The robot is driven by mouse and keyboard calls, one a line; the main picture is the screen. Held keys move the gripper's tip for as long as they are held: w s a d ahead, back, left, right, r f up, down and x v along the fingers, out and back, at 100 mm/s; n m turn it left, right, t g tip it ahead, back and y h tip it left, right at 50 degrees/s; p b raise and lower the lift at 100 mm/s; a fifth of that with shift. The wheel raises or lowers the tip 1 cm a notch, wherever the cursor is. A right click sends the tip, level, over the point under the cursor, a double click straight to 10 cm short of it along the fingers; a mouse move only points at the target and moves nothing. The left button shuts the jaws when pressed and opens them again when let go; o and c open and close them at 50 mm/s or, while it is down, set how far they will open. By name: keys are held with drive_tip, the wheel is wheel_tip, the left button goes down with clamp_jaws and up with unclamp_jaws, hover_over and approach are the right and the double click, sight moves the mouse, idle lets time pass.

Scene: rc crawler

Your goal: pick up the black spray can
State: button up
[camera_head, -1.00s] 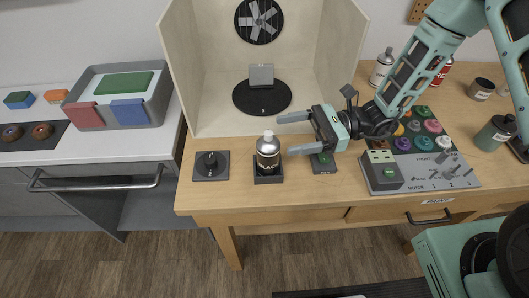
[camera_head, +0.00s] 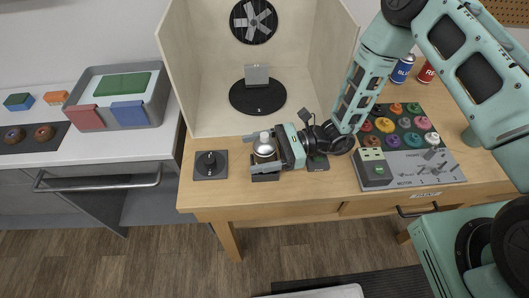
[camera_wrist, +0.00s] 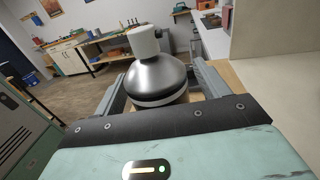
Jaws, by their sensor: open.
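The black spray can (camera_head: 264,149) stands upright in a small dark holder (camera_head: 265,176) near the front edge of the wooden bench. Its white cap and silver shoulder show; its lower body is mostly hidden behind my gripper. My gripper (camera_head: 262,153) is open, with one finger on each side of the can. In the wrist view the can (camera_wrist: 156,78) rises between the two open fingers, close to the palm. I cannot tell whether either finger touches it.
A black knob panel (camera_head: 211,165) sits left of the can. A spray booth with a round turntable (camera_head: 258,97) stands behind. To the right are a button-and-slider panel (camera_head: 410,165) and several colored paint pots. Blue and red cans (camera_head: 402,68) stand at the back right.

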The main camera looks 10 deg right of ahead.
drive_tip(key=c, duration=1.2)
drive_tip(key=shift+o, duration=0.2)
